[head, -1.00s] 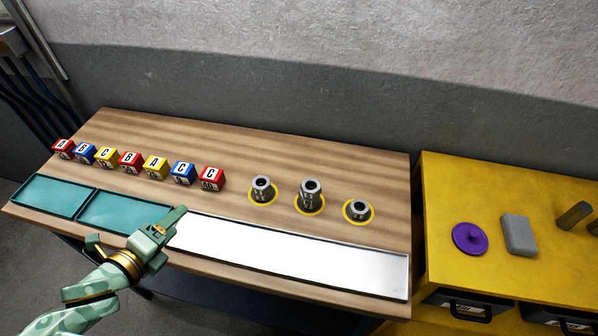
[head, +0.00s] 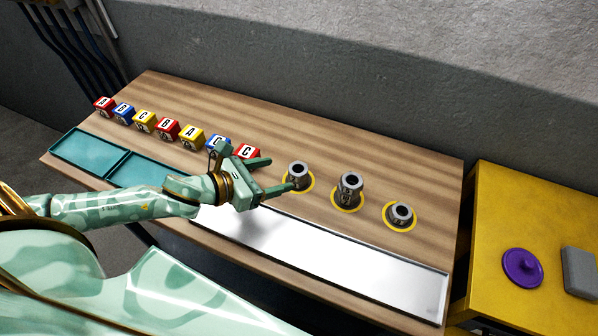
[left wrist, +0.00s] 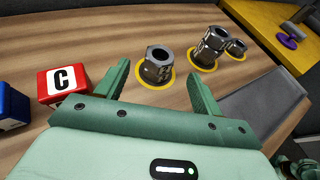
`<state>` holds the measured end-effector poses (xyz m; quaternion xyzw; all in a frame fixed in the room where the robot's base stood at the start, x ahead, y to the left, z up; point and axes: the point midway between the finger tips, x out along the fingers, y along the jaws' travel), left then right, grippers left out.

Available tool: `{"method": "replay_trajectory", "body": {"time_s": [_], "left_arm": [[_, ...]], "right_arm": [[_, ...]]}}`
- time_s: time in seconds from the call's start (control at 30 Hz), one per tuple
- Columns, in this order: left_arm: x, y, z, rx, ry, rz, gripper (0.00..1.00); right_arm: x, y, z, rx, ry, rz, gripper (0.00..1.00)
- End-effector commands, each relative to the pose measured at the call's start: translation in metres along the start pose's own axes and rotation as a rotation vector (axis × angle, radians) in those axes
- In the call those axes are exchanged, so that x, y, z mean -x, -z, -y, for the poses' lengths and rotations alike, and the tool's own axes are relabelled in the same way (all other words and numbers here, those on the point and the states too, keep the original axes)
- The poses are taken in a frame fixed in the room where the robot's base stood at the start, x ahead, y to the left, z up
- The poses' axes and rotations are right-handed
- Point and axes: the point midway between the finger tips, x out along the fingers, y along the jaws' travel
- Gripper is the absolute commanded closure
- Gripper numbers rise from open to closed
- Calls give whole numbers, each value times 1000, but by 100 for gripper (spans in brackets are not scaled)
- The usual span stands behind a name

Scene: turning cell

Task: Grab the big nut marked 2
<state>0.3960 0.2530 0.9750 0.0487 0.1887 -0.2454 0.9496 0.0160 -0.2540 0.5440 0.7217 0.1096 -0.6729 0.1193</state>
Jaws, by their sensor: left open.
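Three grey metal nuts stand in yellow rings on the wooden table: a left nut (head: 298,175), a taller middle nut or stack (head: 349,188) and a low right nut (head: 400,214). Their side markings are too small to read, so I cannot tell which is marked 2. My left gripper (head: 279,174) is open and empty, its fingers pointing at the left nut. In the left wrist view the left nut (left wrist: 156,68) shows ahead between the fingertips (left wrist: 159,72). The middle nut (left wrist: 212,47) is beyond, to the right.
A row of lettered cubes (head: 167,129) stands at the left; a red C cube (left wrist: 62,82) is close beside my left gripper. Teal trays (head: 88,151) and a long white tray (head: 340,262) line the front edge. A yellow cabinet (head: 500,215) bears a purple disc (head: 522,268).

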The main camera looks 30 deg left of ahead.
Motion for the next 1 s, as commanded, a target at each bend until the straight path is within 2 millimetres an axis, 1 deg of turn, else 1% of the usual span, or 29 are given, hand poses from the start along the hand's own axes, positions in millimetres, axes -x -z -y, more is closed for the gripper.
{"method": "replay_trajectory", "body": {"time_s": [0.03,0.17,0.27,0.4,0.5,0.6,0.77,0.8,0.87,0.9,1.0], "left_arm": [[-6,0,0,-1,0,2,33],[-14,0,0,0,0,1,33],[-24,0,0,0,0,2,33],[-49,2,0,0,1,3,33],[-62,3,0,1,1,1,33],[-66,3,1,-1,1,-1,33],[-66,3,1,-1,1,-2,33],[-66,3,1,-1,1,-1,36],[-66,2,1,-1,1,-1,52],[-66,2,1,-1,1,-1,63],[-66,3,1,-1,2,-1,87]], "right_arm": [[-2,0,0,0,0,1,64],[-2,-1,0,0,0,1,64],[-4,-1,0,0,1,2,64],[-10,-3,1,0,2,5,64],[-11,-3,2,0,2,5,64],[-12,-3,2,-1,3,5,64],[-11,-2,3,-1,4,5,64],[-11,-2,4,-2,5,5,64],[-11,-2,4,-2,6,4,64],[-11,-2,4,-2,6,4,64],[-11,-2,4,-2,6,4,64]]}}
